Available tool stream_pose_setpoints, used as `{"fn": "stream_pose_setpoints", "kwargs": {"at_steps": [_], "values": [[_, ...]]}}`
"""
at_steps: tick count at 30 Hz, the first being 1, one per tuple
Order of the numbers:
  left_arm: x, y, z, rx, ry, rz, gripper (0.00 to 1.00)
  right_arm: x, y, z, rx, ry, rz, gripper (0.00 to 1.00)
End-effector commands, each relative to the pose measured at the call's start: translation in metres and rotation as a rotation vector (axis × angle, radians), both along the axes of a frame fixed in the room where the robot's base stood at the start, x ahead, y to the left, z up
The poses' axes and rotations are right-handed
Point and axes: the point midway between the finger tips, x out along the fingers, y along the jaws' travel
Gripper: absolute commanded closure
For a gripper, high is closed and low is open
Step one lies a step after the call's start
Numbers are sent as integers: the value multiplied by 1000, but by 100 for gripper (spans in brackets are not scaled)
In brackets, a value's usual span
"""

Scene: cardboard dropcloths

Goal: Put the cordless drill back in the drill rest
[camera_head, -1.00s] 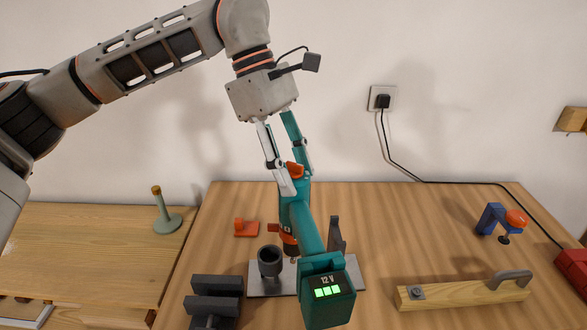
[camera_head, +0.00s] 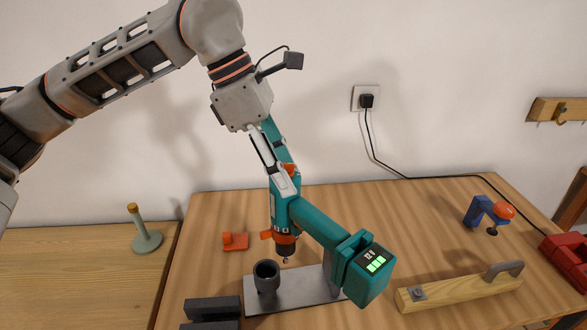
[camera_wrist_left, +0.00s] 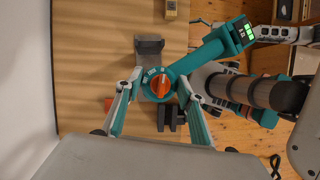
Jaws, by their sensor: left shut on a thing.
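The teal cordless drill (camera_head: 318,226) hangs chuck down in my left gripper (camera_head: 281,178), which is shut on its body. Its handle points right and toward me, ending in a battery (camera_head: 364,277) with green lights. The drill rest (camera_head: 298,294) is a grey plate with a dark round cup (camera_head: 266,278) and a grey upright bracket (camera_head: 330,266). The chuck appears above the plate, just right of and behind the cup, not in it. In the left wrist view, the drill's orange dial (camera_wrist_left: 167,86) sits between my fingers. The battery hides part of the bracket.
Dark blocks (camera_head: 212,308) stand front left of the rest. A small orange part (camera_head: 235,241) lies behind left.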

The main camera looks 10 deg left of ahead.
Motion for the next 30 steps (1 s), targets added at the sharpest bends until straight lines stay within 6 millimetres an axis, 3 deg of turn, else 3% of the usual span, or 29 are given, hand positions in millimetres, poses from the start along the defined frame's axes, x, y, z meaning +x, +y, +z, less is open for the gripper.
{"fn": "stream_pose_setpoints", "kwargs": {"at_steps": [21, 30], "values": [[-8, 39, 17, -15, -10, 903, 91, -1, 0, 4, -1, 1, -1, 12], [-10, 45, 20, -17, -8, 1067, 91, -1, -1, 5, -1, 1, -1, 12]]}}
